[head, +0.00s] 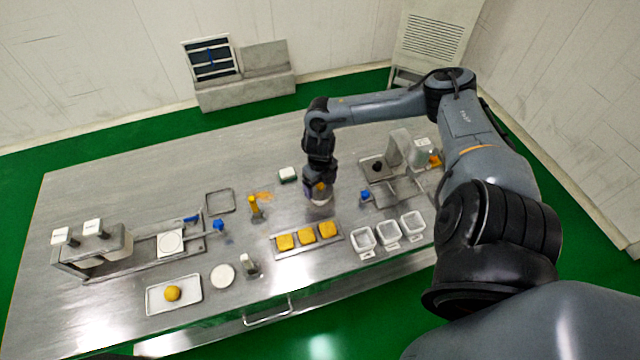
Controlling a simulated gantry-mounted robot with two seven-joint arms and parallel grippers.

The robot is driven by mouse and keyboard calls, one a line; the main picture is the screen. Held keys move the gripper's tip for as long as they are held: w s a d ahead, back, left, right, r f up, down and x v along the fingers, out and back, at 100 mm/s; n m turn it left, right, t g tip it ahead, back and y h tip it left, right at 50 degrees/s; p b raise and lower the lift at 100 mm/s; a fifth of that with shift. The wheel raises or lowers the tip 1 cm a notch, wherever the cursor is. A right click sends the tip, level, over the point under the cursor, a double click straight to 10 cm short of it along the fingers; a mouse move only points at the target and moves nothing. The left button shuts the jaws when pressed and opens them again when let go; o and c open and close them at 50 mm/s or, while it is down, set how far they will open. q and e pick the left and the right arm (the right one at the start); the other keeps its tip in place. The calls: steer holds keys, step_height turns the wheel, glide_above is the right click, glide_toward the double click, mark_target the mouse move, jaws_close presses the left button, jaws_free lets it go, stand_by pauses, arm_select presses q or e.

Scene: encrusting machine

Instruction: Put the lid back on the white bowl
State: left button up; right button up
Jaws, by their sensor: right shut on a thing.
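My right gripper (319,187) points down over the middle of the table and is shut on what looks like the lid, mostly hidden by the fingers. A pale round thing (320,201), seemingly the white bowl, shows right under the fingertips. I cannot tell whether lid and bowl touch. A flat white round piece (222,276) lies apart at the front left. My left gripper is not in view.
A tray with several yellow pieces (307,237) and several white containers (388,235) stand in front. Machines stand at left (95,250) and right (405,150). The back left table is clear.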

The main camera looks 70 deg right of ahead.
stand_by(0.3)
steer(key=o, duration=0.8)
steer(key=shift+r, duration=0.2)
steer(key=shift+r+p, duration=1.9)
steer(key=shift+r, duration=0.05)
steer(key=shift+r+p, duration=1.15)
steer(key=shift+r, duration=0.25)
